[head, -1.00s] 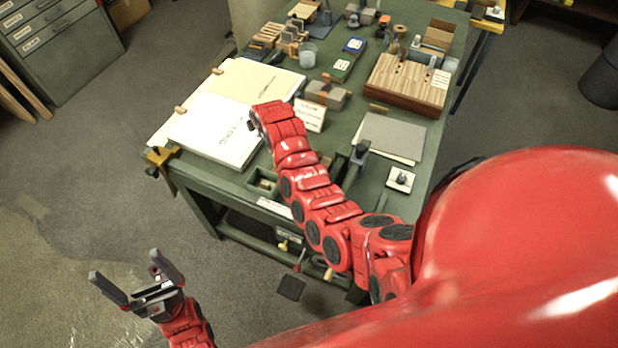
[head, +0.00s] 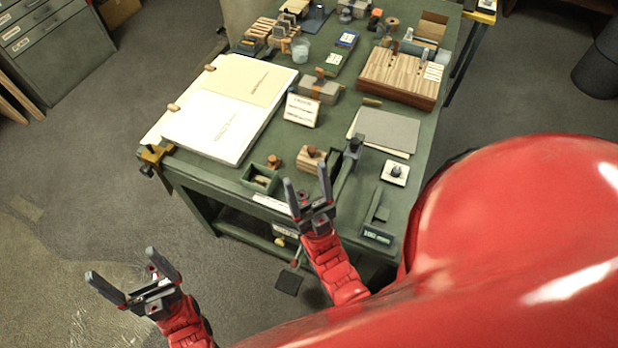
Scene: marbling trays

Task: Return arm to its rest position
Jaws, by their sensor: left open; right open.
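My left gripper (head: 136,274) is open and empty over the floor at the lower left, apart from the table. My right gripper (head: 308,190) is open, its fingers pointing up the picture, and shows nothing between them. It appears in front of the near edge of the green table (head: 225,186). My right forearm below it is drawn back toward my red body. Whether the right fingers touch the table edge or a small thing there cannot be told.
Near the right gripper are a small wooden block (head: 311,158), a green tray (head: 259,180) and a dark upright clamp (head: 347,165). A striped wooden block (head: 400,78) sits at the back right.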

